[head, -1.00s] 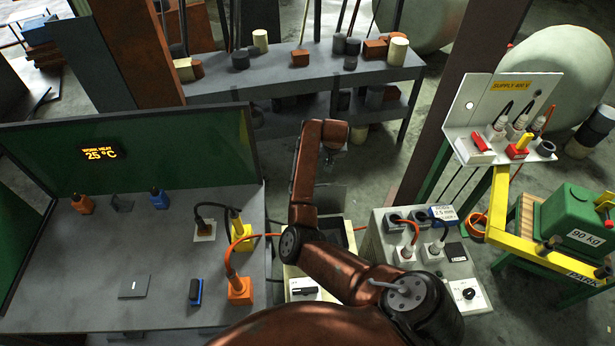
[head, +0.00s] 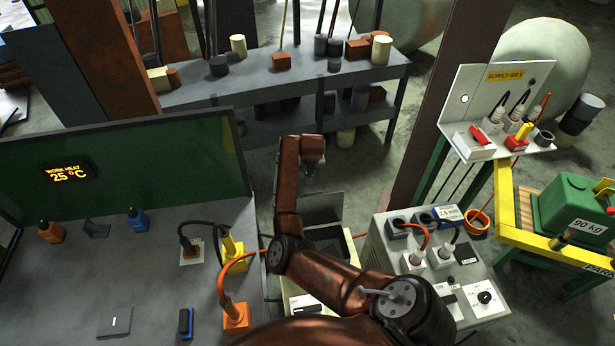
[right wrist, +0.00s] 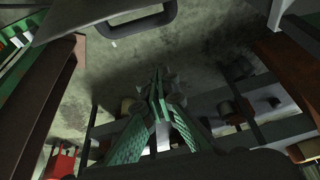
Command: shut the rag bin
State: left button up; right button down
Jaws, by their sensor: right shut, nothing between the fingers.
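The rag bin (head: 292,290) is a cream box between the bench and the grey supply box. Its dark grey lid (head: 326,207) stands up at the back, and the dark inside shows behind my arm. My right arm crosses over the bin and hides part of it. My right gripper (head: 309,176) points down near the raised lid; I cannot tell if it touches. In the right wrist view the green-padded fingers (right wrist: 158,100) are shut and empty. A grey panel with a handle (right wrist: 140,22), probably the lid, shows at the top there. My left gripper is out of view.
The bench (head: 150,290) on the left bears an orange plug block (head: 236,314) with a cable. The grey supply box (head: 400,255) with plugs stands right of the bin. A shelf table (head: 250,85) is behind, with clear floor before it.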

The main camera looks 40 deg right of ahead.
notch_tip(320, 180, down, 6)
jog(key=s, duration=0.1)
jog(key=shift+s+a, duration=0.35)
jog(key=shift+a, duration=0.1)
dwell(0.4)
